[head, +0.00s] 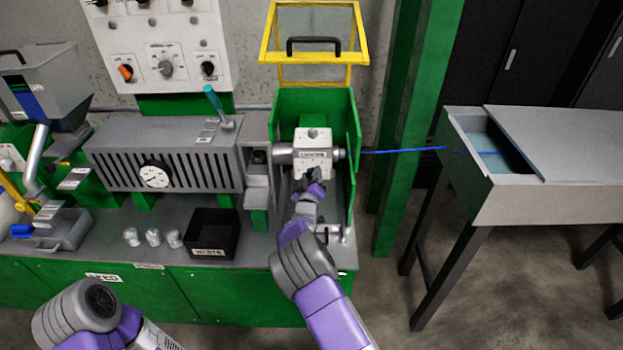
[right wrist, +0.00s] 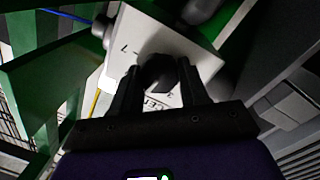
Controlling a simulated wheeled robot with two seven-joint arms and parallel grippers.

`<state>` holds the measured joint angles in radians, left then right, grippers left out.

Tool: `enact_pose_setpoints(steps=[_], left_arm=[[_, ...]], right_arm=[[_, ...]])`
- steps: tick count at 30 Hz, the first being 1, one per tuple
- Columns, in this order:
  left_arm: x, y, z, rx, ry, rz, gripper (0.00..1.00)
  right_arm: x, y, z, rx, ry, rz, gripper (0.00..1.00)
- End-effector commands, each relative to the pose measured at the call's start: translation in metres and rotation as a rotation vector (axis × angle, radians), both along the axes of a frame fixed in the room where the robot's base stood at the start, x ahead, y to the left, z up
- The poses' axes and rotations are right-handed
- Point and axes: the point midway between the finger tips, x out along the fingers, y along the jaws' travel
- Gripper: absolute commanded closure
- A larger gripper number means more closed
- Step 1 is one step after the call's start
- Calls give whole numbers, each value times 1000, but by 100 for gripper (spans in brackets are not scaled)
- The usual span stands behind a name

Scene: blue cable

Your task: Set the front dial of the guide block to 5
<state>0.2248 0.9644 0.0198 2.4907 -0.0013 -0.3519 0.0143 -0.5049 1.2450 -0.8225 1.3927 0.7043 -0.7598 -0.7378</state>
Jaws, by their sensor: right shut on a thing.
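The guide block (head: 313,146) is a pale box inside the green open-topped housing, with a dark dial on its front. In the right wrist view the block (right wrist: 130,35) fills the upper middle, with a few printed marks around the dial. My right gripper (head: 313,180) is at the block's front face. In the right wrist view its two dark fingers are shut on the black front dial (right wrist: 158,72), one on each side. The dial's pointer and most of its scale are hidden, so its setting cannot be read. My left arm shows at the lower left, but its gripper is out of view.
The green housing (head: 357,125) walls the block on both sides, with the yellow-framed guard (head: 311,58) raised above. A blue cable (head: 405,151) runs right toward the grey trough (head: 560,200). A black bin (head: 211,233) and small clear cups stand left on the bench.

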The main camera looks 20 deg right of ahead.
Motion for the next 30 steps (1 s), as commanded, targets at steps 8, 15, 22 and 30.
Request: enact_pose_setpoints(steps=[8,15,22,30], left_arm=[[0,0,-18,0,0,0,57],[0,0,-31,0,0,0,57],[0,0,-40,0,0,0,57],[0,0,-45,0,0,0,57]], right_arm=[[0,-2,-1,216,-64,-2,86],[0,-2,0,404,-119,-2,86],[0,-2,0,541,-157,-2,86],[0,-2,1,626,-180,-1,86]])
